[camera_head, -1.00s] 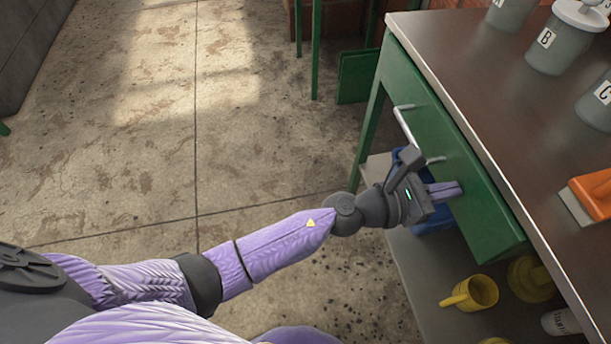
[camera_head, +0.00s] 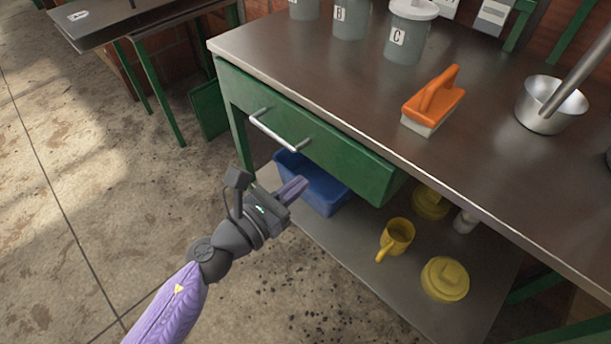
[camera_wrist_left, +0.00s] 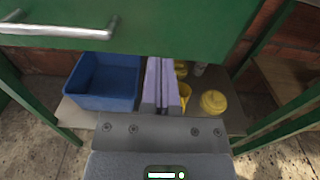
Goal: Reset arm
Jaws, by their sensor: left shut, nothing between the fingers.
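My left gripper (camera_head: 293,190) is shut and empty, with its purple fingers pressed together. It is in front of the table, just below the green drawer (camera_head: 337,166) and its metal handle (camera_head: 278,132). In the head view its fingertips overlap the blue bin (camera_head: 322,192) on the lower shelf. In the left wrist view the shut fingers (camera_wrist_left: 162,64) point toward the shelf, between the blue bin (camera_wrist_left: 104,82) and the yellow items. The drawer handle (camera_wrist_left: 60,30) is at the upper left there, apart from the fingers. My right gripper is not in view.
The tabletop (camera_head: 300,45) holds grey lettered canisters (camera_head: 408,35), an orange-handled brush (camera_head: 434,100) and a metal pot (camera_head: 545,110). A yellow mug (camera_head: 397,238) and a yellow lidded item (camera_head: 445,279) stand on the lower shelf. Open floor (camera_head: 60,230) lies to the left.

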